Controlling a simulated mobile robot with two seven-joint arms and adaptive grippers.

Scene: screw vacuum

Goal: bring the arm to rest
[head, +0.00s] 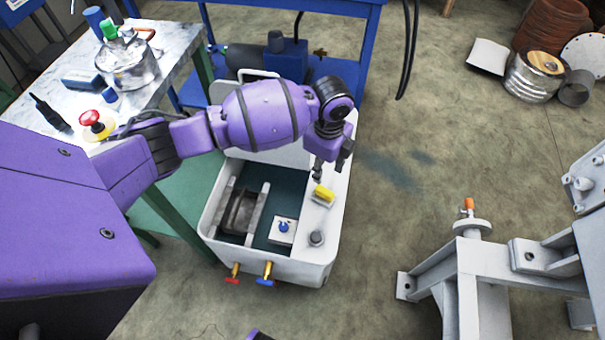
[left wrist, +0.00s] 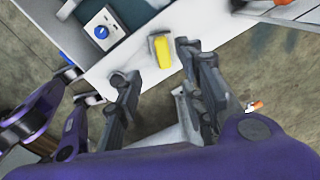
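My left arm (head: 262,115) reaches from the left of the head view across a white tank and bends down at the wrist. My left gripper (head: 330,170) hangs over the tank's right rim, close to a small yellow piece (head: 324,193). In the left wrist view, its two dark fingers (left wrist: 158,75) stand wide apart with nothing between their tips. The yellow piece (left wrist: 161,50) lies on the white rim beyond the fingertips. Purple and dark parts of mine show at that view's left edge. My right gripper cannot be made out clearly.
The white tank (head: 335,240) holds a dark block and a blue knob (head: 283,227); red and blue valves stick out in front. A table (head: 75,60) with a metal can (head: 127,62) stands left. A grey metal frame (head: 480,262) stands right. Bare floor lies between tank and frame.

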